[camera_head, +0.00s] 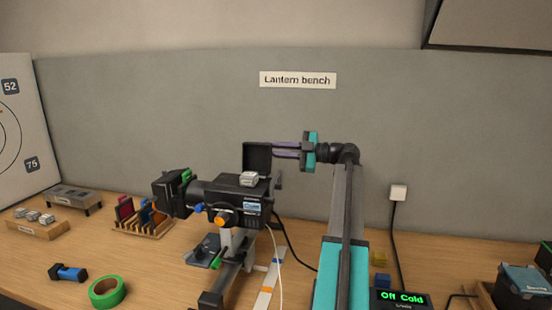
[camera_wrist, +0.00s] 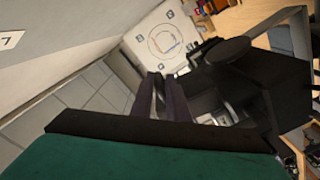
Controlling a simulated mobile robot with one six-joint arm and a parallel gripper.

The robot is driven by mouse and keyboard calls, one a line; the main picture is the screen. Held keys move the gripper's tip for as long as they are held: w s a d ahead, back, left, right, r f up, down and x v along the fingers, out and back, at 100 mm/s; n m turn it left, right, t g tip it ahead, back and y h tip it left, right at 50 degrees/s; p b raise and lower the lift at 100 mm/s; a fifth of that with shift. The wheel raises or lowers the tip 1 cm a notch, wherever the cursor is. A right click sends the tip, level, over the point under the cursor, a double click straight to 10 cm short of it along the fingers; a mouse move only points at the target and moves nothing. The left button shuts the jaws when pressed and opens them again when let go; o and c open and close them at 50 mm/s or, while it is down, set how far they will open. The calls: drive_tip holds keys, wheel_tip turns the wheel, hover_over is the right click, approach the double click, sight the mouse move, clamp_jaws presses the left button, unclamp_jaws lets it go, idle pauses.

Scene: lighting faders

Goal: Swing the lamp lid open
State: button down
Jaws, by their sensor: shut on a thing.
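The black lantern (camera_head: 232,196) stands on its mount near the middle of the bench in the head view. Its square black lid (camera_head: 256,157) stands upright at the top rear of the body. My gripper (camera_head: 273,149) reaches in from the right, and its purple fingers are shut on the lid's right edge. In the wrist view the fingers of my gripper (camera_wrist: 158,82) are close together, and the dark lantern parts (camera_wrist: 245,85) lie to their right. The exact contact at the fingertips is hidden there.
A small pale block (camera_head: 249,179) sits on top of the lantern. A wooden rack (camera_head: 140,228), green tape roll (camera_head: 107,292) and blue-black cylinder (camera_head: 68,272) are at left. A display reading "Off Cold" (camera_head: 402,298) is at front right. Cables hang beside the lantern.

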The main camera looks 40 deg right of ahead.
drive_tip(key=shift+r+b, duration=0.3)
drive_tip(key=shift+b, duration=0.3)
drive_tip(key=a+r+n+b, duration=0.1)
drive_tip(key=n+b, duration=0.1)
drive_tip(key=b, duration=0.3)
drive_tip(key=s+a+r+n+b, duration=0.1)
drive_tip(key=n+b, duration=0.1)
drive_tip(key=b, duration=0.3)
drive_tip(key=shift+s+a+r, duration=0.1)
drive_tip(key=shift+a+r, duration=0.05)
drive_tip(key=shift+r, duration=0.15)
drive_tip(key=c, duration=1.8)
unclamp_jaws()
drive_tip(key=shift+s, duration=0.1)
drive_tip(key=shift+c, duration=0.2)
